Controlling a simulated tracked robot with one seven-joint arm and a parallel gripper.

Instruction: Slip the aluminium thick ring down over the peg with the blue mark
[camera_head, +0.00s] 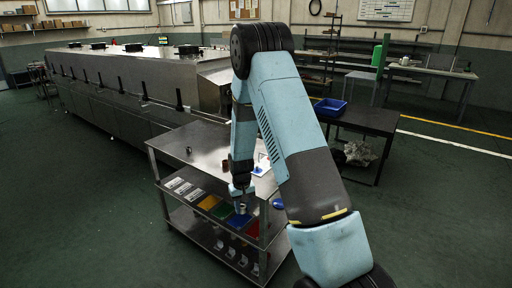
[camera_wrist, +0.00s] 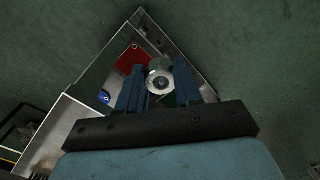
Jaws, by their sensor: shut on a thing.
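My gripper (camera_wrist: 160,80) is shut on a silvery thick ring (camera_wrist: 160,68), held between its two blue fingers in the wrist view. The ring's round hole faces the camera. In the head view my gripper (camera_head: 241,204) hangs near the front edge of the steel table (camera_head: 205,136), with the ring (camera_head: 241,209) small at its tip. I cannot make out the peg with the blue mark in either view. My arm hides part of the table top.
A long steel dryer (camera_head: 130,85) lies behind. A dark table (camera_head: 365,118) holds a blue tray (camera_head: 330,106).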

